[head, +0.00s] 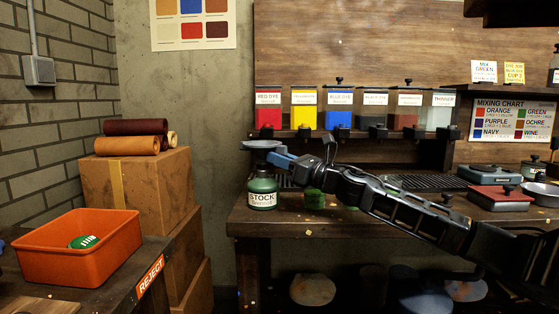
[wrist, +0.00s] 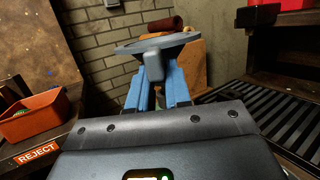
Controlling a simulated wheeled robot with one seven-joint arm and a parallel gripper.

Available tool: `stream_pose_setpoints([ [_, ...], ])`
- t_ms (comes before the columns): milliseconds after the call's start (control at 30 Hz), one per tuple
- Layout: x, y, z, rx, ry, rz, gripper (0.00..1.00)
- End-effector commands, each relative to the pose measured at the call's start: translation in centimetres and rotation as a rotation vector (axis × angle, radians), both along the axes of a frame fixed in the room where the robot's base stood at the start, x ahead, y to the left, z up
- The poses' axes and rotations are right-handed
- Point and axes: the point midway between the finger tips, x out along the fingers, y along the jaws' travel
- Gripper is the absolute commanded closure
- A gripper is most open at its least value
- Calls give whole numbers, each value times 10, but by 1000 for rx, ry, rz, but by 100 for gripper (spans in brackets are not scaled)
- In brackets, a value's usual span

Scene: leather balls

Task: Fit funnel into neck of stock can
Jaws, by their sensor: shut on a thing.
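The grey funnel (head: 262,145) is held by my gripper (head: 283,159), whose blue fingers are shut on its side tab. In the wrist view the funnel (wrist: 160,43) shows as a wide rim tilted a little, with the tab between the blue fingers (wrist: 157,85). The green stock can (head: 262,191), labelled STOCK, stands upright near the left edge of the workbench. The funnel is directly above the can in the head view. The funnel's spout and the can's neck are hard to make out, so I cannot tell whether they touch.
Dye containers (head: 340,110) line the shelf behind the workbench (head: 290,218). A green cup-like object (head: 314,199) stands right of the can, below my arm. An orange bin (head: 80,250) with a green ball sits at left.

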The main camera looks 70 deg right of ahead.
Motion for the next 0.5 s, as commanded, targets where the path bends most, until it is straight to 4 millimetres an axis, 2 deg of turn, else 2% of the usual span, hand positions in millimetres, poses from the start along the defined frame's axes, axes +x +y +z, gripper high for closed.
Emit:
stream_pose_setpoints([
  [500,0,0,-4,1,0,0,100],
])
